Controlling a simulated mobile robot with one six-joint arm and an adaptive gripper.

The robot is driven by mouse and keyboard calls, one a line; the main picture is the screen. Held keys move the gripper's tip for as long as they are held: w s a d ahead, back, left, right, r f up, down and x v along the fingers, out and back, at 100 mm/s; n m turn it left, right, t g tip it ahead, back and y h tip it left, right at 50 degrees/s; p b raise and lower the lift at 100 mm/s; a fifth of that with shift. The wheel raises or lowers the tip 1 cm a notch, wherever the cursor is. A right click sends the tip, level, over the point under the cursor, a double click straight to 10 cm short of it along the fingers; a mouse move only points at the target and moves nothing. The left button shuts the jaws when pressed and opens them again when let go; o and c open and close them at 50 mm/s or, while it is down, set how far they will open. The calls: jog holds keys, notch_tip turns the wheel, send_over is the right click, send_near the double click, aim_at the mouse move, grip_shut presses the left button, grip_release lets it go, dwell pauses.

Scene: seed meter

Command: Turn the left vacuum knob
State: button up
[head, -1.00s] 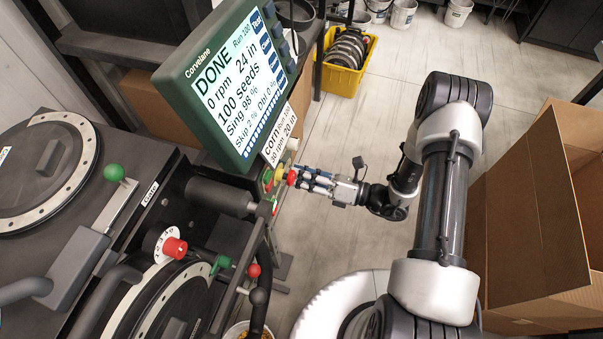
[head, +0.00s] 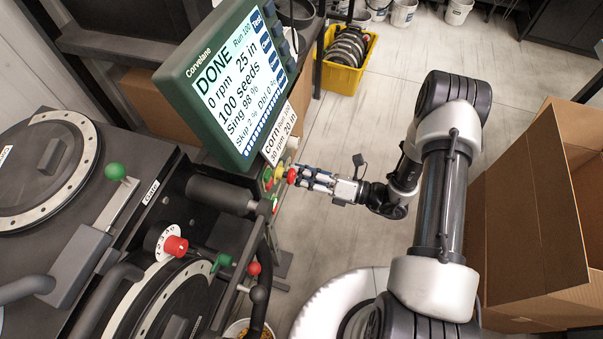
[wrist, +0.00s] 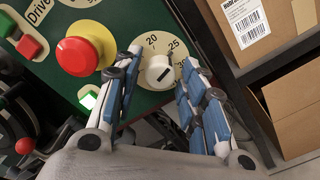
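In the wrist view a round white knob (wrist: 158,72) with a dark mark sits on a pale dial, with 20 and 25 readable, on a green panel (wrist: 70,15). My gripper (wrist: 161,56) has a finger on each side of this knob, with gaps visible between fingers and knob, so it looks open. In the head view my gripper (head: 303,178) is at the panel below the screen, and the knob is not discernible there. The screen (head: 237,80) reads DONE, 0 rpm and 25 in.
A red mushroom button (wrist: 82,56) on a yellow ring is close left of my fingers. A lit green button (wrist: 89,100) is below it. Cardboard boxes (wrist: 245,25) stand on a dark shelf at right. A large open carton (head: 530,200) is right of my arm.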

jog(key=shift+o, duration=0.6)
jog(key=shift+d, duration=0.1)
jog(key=v, duration=1.2)
jog(key=s+a+r+n+g+h, duration=0.2)
jog(key=s+r+n+g+h, duration=0.25)
jog(key=r+n, duration=0.4)
jog(key=s+a+r+n+g+h, duration=0.25)
jog(key=r+n+g, duration=0.25)
jog(key=r+n, duration=0.35)
jog(key=s+d+r+n+t+h, duration=0.3)
jog(key=s+r+n+t+h, duration=0.1)
jog(key=n, duration=0.3)
jog(key=s+d+r+n+t+h, duration=0.2)
jog(key=s+r+n+t+h, duration=0.2)
jog(key=r+n+h, duration=0.2)
jog(key=shift+d+r+n, duration=0.4)
jog(key=shift+r+n, duration=0.45)
jog(key=shift+n, duration=0.15)
